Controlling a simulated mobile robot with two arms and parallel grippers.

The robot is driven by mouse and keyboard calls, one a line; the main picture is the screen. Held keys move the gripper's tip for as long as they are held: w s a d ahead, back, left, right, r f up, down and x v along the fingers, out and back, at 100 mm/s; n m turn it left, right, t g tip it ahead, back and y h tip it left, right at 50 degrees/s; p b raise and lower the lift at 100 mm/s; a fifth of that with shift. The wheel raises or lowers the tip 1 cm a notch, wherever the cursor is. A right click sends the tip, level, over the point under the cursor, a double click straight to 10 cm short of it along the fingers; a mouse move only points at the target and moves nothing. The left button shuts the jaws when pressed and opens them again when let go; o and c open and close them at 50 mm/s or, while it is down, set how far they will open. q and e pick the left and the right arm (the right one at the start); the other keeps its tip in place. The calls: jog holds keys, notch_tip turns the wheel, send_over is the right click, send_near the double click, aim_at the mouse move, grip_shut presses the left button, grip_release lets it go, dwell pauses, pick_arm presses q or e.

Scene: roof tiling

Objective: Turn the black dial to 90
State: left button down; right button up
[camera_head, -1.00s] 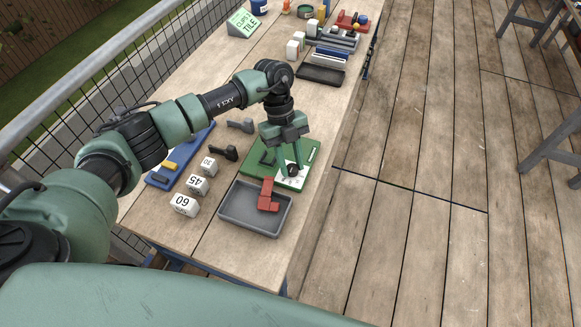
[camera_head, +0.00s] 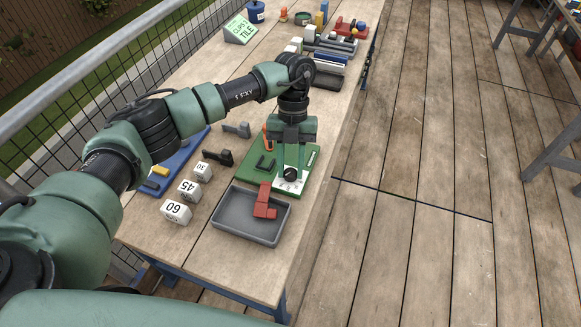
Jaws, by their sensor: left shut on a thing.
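The black dial (camera_head: 290,175) sits on a white scale plate (camera_head: 289,187) at the near right part of a green board (camera_head: 309,178). My left gripper (camera_head: 291,168) points down from above, its fingers shut on the dial. The fingers hide part of the dial, and the scale marks are too small to read. My right gripper is not in view.
A grey tray (camera_head: 232,224) holding a red block (camera_head: 265,203) lies just nearer than the board. White blocks marked 60 (camera_head: 176,212), 45 (camera_head: 188,190) and 30 (camera_head: 203,172) stand to the left. More grey fixtures (camera_head: 333,45) stand farther along the table.

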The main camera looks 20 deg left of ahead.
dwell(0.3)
pick_arm(q)
jog(key=c, duration=1.1)
grip_release()
jog(key=b+v, duration=0.1)
jog(key=v, duration=0.7)
jog(key=shift+b, duration=0.35)
jog(key=shift+f, duration=0.1)
